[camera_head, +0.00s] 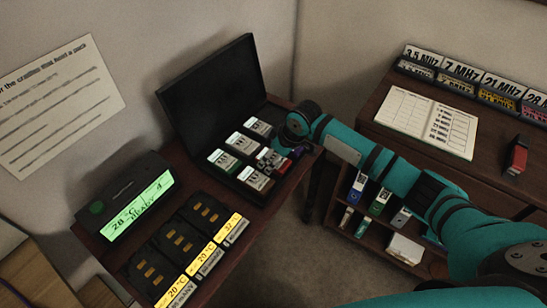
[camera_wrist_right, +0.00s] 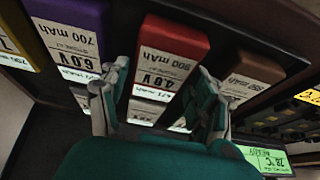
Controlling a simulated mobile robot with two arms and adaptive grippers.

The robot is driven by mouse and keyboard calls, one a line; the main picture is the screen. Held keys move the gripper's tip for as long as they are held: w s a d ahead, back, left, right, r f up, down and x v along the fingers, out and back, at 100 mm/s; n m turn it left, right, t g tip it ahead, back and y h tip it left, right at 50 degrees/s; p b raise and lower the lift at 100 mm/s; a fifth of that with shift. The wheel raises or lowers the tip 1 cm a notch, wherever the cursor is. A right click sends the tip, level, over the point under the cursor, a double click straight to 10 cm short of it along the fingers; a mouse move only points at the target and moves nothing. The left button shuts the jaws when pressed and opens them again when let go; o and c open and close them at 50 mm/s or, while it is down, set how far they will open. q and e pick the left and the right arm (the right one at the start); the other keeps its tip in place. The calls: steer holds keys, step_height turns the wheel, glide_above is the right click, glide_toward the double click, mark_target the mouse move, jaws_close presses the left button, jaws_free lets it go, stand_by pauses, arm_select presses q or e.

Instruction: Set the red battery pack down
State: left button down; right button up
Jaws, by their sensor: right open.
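The red battery pack (camera_wrist_right: 172,45) has a white label reading 900 mAh and 4.8 V. It sits between a purple pack (camera_wrist_right: 72,30) and a brown pack (camera_wrist_right: 248,75). In the head view the red pack (camera_head: 284,167) is at the right of the open black case (camera_head: 208,85), partly hidden by my right gripper (camera_head: 272,160). In the wrist view my right gripper (camera_wrist_right: 163,82) is open, with one finger on each side of the red pack. I cannot tell whether the fingers touch it. My left gripper is out of view.
Several other packs (camera_head: 223,160) stand in the case. A charger with a green display (camera_head: 138,205) and black cradles (camera_head: 180,243) with yellow displays are at the front left. On the right are a desk with an open booklet (camera_head: 430,122) and a shelf (camera_head: 375,235) with small boxes.

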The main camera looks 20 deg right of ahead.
steer(key=v, duration=1.1)
steer(key=shift+r, duration=0.35)
stand_by(0.4)
